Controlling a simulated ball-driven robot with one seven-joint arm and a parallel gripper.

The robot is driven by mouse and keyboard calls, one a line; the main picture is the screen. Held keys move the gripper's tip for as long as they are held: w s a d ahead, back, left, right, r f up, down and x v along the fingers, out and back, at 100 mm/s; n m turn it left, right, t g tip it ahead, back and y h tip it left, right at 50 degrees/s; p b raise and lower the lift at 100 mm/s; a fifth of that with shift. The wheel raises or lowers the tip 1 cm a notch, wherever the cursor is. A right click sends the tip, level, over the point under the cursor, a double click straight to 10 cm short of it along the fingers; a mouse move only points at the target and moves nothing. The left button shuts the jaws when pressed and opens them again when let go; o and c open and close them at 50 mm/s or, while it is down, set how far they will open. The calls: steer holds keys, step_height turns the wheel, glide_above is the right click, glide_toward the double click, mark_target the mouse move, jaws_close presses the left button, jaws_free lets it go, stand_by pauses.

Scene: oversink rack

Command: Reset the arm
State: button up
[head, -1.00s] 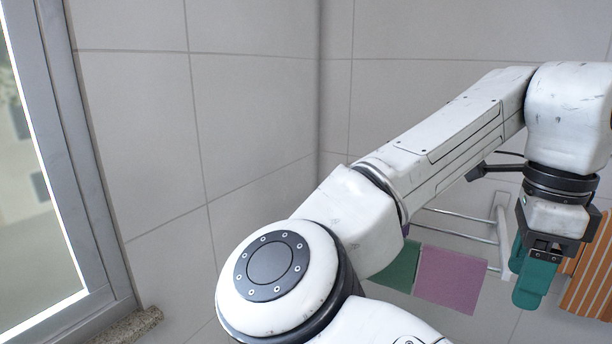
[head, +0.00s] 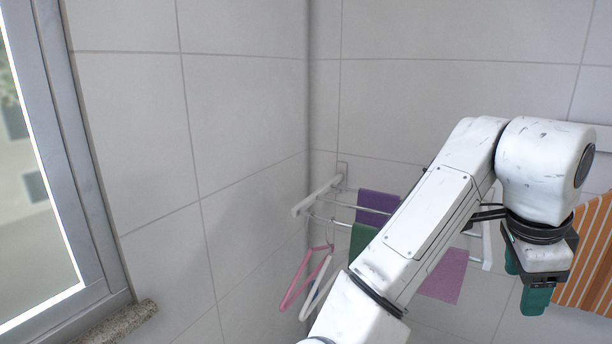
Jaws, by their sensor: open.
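My gripper (head: 524,285) hangs at the lower right in the head view, with teal fingers pointing down. It is open, and nothing shows between its fingers. My white arm runs up from the bottom centre to the wrist at the right. The gripper is in front of the tiled wall, left of an orange striped cloth (head: 590,262). The arm hides part of the drying rack (head: 318,195) and its cloths.
The wall rack holds a purple cloth (head: 377,207), a green cloth (head: 362,240) and a pink-purple cloth (head: 445,277). A pink hanger (head: 304,280) and a white hanger (head: 318,287) hang from its left end. A window frame (head: 85,200) and stone sill (head: 115,323) are at the left.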

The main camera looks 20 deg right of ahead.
step_height(320, 180, down, 21)
steer(key=n+t+h, duration=0.2)
steer(key=n+t, duration=0.1)
steer(key=n, duration=1.3)
steer(key=s+a+f+n+g+y, duration=0.2)
steer(key=s+a+f+n+y, duration=0.3)
steer(key=s+a+f+n, duration=0.4)
steer(key=s+a+f, duration=0.6)
steer(key=a+f, duration=0.1)
steer(key=f, duration=0.1)
steer(key=shift+s+y, duration=0.15)
steer(key=shift+y, duration=0.25)
steer(key=shift+a, duration=0.1)
